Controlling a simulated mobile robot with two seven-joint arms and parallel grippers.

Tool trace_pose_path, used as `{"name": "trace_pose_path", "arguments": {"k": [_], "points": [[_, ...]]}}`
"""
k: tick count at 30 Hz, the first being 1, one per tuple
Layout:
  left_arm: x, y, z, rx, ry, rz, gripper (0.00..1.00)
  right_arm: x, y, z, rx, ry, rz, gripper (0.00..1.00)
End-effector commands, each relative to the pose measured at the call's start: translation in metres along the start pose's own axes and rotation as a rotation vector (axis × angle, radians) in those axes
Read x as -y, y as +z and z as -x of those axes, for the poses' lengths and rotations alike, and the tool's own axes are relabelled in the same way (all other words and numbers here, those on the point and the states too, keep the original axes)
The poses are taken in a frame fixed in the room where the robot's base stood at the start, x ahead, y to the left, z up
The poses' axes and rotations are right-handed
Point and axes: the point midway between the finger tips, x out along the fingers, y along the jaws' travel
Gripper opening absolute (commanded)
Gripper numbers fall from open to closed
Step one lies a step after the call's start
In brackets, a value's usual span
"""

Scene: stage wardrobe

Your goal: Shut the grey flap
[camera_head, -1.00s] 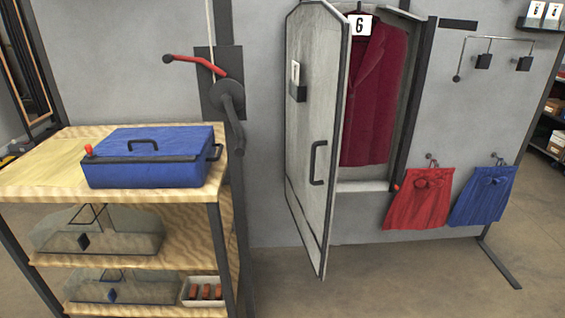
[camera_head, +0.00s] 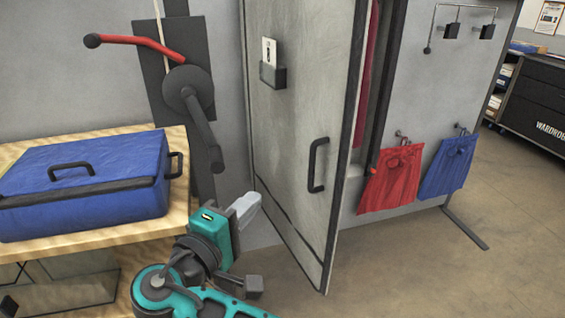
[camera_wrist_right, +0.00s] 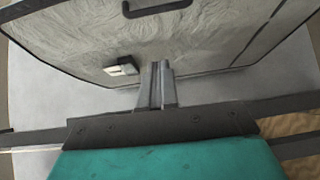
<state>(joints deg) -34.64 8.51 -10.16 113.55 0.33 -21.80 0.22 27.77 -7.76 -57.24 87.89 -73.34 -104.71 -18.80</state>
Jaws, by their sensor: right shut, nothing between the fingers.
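The grey flap (camera_head: 290,130) is a tall panel with a dark edge, hinged on its left side in the head view. It stands partly open, and a strip of dark red cloth (camera_head: 364,75) shows behind its free edge. A black handle (camera_head: 318,165) sits near that edge. The flap also fills the top of the right wrist view (camera_wrist_right: 190,45), with the handle at the top edge. My right gripper (camera_head: 247,205) is shut and empty, low and left of the flap. In the right wrist view its fingers (camera_wrist_right: 156,85) point toward the flap. I cannot tell whether they touch. My left gripper is out of view.
A wooden shelf unit (camera_head: 100,237) with a blue case (camera_head: 85,185) stands at the left. A crank with a red handle (camera_head: 140,43) is on the wall. A red cloth (camera_head: 390,180) and a blue cloth (camera_head: 447,165) hang right of the flap.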

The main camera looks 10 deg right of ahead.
Motion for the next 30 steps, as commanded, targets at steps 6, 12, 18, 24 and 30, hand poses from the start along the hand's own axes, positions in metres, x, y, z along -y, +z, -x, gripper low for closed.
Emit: {"name": "trace_pose_path", "arguments": {"k": [6, 12, 18, 24, 30], "points": [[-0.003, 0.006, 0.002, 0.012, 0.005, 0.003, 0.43, -0.007, 0.001, -0.012, 0.016, 0.023, -0.004, 0.0], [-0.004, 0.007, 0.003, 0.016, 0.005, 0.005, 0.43, -0.007, 0.002, -0.052, 0.017, 0.023, -0.004, 0.0], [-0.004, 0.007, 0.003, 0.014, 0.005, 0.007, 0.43, -0.008, 0.002, -0.095, 0.016, 0.021, -0.004, 0.0], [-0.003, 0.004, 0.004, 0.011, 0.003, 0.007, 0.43, -0.008, 0.021, -0.117, 0.014, 0.019, -0.005, 0.0], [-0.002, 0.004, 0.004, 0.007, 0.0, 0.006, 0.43, -0.008, 0.029, -0.125, 0.012, 0.017, -0.006, 0.0]]}}
